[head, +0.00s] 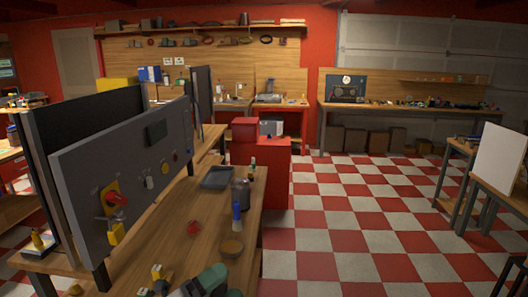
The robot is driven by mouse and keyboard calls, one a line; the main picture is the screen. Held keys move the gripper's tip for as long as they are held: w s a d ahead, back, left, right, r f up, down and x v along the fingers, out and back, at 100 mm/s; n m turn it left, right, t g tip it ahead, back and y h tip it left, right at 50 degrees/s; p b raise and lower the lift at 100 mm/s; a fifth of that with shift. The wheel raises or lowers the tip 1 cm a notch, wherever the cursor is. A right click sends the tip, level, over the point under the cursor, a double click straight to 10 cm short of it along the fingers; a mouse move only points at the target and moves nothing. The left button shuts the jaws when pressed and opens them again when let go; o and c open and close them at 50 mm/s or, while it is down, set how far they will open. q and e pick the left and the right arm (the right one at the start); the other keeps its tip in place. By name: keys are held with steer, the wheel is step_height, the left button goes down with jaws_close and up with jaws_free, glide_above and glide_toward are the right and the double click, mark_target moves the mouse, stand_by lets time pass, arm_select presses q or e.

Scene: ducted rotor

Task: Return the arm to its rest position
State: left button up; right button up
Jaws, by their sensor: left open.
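My left gripper (190,287) seems to be part of a dark shape low at the bottom edge of the head view, over the near end of the wooden bench (165,240). It is small and partly cut off, so its fingers are hard to make out. I see nothing held in it. A green and dark rounded body (213,278) is at the same place; I cannot tell where it ends and the gripper begins. My right gripper is not in view.
A grey panel (85,190) with a red switch (117,200) and yellow padlock (115,235) stands at the bench's left. The checkered floor (350,225) to the right is clear.

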arm_select(q)
steer(key=s+a+f+n+t+y, duration=0.3)
steer(key=a+f+n+y, duration=0.7)
steer(key=n+y, duration=0.85)
steer(key=s+a+f+n+g+h, duration=0.1)
steer(key=s+a+f+n+g, duration=0.15)
steer(key=s+f+g, duration=0.55)
steer(key=s+a+f+n+g, duration=0.1)
steer(key=s+f+n+g, duration=0.3)
steer(key=s, duration=0.7)
step_height(320, 180, down, 26)
steer(key=s+g, duration=0.2)
steer(key=s+a+f+g, duration=0.1)
steer(key=s+a+f, duration=0.1)
steer(key=s+f, duration=1.4)
steer(key=shift+s+a, duration=0.15)
steer(key=shift+a, duration=0.2)
